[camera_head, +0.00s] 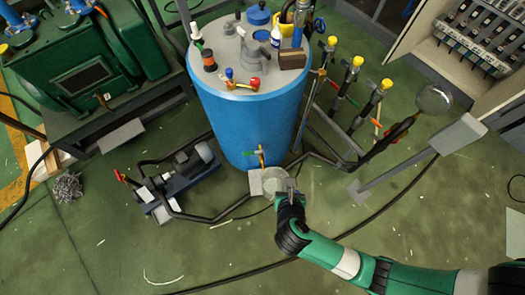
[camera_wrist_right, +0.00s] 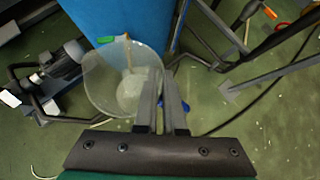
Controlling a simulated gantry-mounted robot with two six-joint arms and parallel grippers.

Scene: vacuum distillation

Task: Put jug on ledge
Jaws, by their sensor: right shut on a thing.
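A clear, see-through jug (camera_head: 272,181) is at the front of the blue drum, near its lower tap. In the right wrist view the jug (camera_wrist_right: 112,88) shows its round, wide mouth, left of the fingers. My right gripper (camera_head: 290,186) is shut on the jug's right side; the fingers (camera_wrist_right: 163,78) are close together there, and the exact grip is partly hidden. I cannot tell which surface is the ledge; a flat grey plate (camera_head: 461,134) stands on a slanted post at the right. My left gripper is out of view.
The blue drum (camera_head: 247,125) carries bottles and tools on its top. A small pump (camera_head: 190,170) with black pipes sits left of the jug. Several yellow-capped valves (camera_head: 352,75) and a clear flask (camera_head: 434,100) stand at the right. The green floor in front is mostly clear.

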